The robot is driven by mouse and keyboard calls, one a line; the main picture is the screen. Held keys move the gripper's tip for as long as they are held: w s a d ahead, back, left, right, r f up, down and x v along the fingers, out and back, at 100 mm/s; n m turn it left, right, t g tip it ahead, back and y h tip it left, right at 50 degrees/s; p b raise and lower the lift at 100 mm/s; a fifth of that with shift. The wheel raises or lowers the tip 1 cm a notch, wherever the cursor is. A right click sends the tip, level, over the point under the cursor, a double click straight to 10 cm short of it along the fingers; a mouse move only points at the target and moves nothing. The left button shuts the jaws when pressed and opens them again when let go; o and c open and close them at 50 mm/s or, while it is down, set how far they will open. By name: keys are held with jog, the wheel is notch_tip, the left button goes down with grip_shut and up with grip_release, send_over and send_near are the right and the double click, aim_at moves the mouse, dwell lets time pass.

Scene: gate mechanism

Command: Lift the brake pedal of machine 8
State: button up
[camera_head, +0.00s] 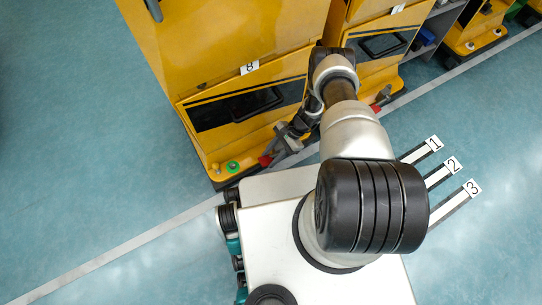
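Machine 8 is the yellow machine (225,55) with the number 8 label on its edge. A small red part (265,160), which looks like the end of its brake pedal, shows low on the machine's front, near the floor. My gripper (287,141) is just right of and above this red part in the picture, in front of the machine's base. I cannot tell whether it touches the pedal. The fingers are small and dark and partly merge with the machine, so their opening is unclear. The rest of the pedal is hidden.
A green button (233,167) sits left of the red part on the machine's base. A neighbouring yellow machine (388,70) with another red part (376,109) stands to the right, behind my arm. Strips labelled 1, 2 and 3 show at right. Open floor lies left.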

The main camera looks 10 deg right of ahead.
jog(key=o, duration=0.5)
jog(key=shift+c, duration=0.2)
jog(key=shift+r, duration=0.1)
jog(key=p+v, duration=0.3)
jog(key=v, duration=1.4)
jog(key=shift+d, duration=0.15)
jog(key=shift+r, duration=0.15)
